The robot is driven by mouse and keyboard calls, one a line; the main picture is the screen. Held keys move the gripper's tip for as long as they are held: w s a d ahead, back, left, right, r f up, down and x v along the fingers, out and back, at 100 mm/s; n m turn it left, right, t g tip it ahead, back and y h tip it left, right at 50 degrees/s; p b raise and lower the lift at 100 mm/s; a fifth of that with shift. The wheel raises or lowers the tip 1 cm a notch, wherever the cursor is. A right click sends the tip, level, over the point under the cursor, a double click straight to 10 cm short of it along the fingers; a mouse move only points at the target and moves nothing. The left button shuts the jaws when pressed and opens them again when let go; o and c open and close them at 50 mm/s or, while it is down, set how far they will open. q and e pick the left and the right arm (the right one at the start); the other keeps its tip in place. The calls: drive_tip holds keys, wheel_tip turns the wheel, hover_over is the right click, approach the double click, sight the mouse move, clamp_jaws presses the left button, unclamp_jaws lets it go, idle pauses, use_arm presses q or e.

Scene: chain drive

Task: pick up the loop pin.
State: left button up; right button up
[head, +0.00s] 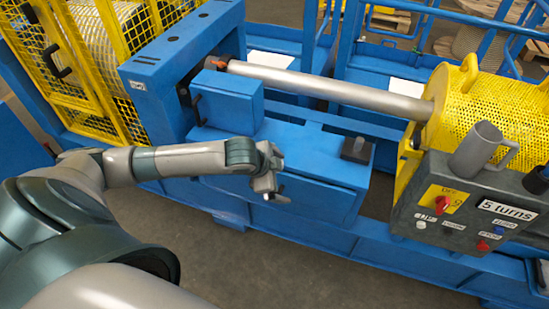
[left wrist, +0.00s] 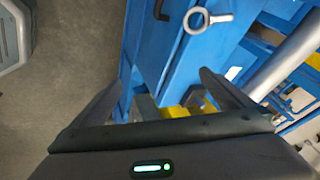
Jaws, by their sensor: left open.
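The loop pin (left wrist: 197,20) shows in the left wrist view as a pale grey ring with a short stem to its right, against blue metalwork near the top edge. I cannot make it out clearly in the head view. My left gripper (head: 268,186) is in front of the blue bench in the head view. In the left wrist view its fingers (left wrist: 160,82) are spread, with nothing between them. The ring lies beyond the fingertips, apart from them. My right gripper is not in view.
A blue cabinet (head: 228,107) with a dark handle is behind my left gripper. A grey shaft (head: 330,87) runs to a yellow perforated drum (head: 490,112). A control box (head: 470,211) carries a grey mug (head: 477,148). Yellow mesh guarding (head: 95,75) stands at left.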

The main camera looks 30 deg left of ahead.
use_arm(q)
drive_tip(key=w+a+r, duration=0.2)
drive_tip(key=a, duration=0.3)
drive_tip(key=w+a+r+y, duration=0.1)
drive_tip(key=w+a+r, duration=0.1)
drive_tip(key=a, duration=0.4)
drive_tip(key=shift+r, duration=0.2)
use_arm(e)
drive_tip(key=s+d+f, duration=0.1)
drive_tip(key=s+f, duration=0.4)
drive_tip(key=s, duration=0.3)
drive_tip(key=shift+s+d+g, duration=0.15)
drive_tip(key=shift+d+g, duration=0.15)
use_arm(q)
drive_tip(key=p+x, duration=0.2)
drive_tip(key=x, duration=0.9)
drive_tip(key=shift+w+a, duration=0.1)
drive_tip(key=shift+w, duration=0.1)
drive_tip(key=shift+w+f, duration=0.3)
drive_tip(key=shift+f, duration=0.15)
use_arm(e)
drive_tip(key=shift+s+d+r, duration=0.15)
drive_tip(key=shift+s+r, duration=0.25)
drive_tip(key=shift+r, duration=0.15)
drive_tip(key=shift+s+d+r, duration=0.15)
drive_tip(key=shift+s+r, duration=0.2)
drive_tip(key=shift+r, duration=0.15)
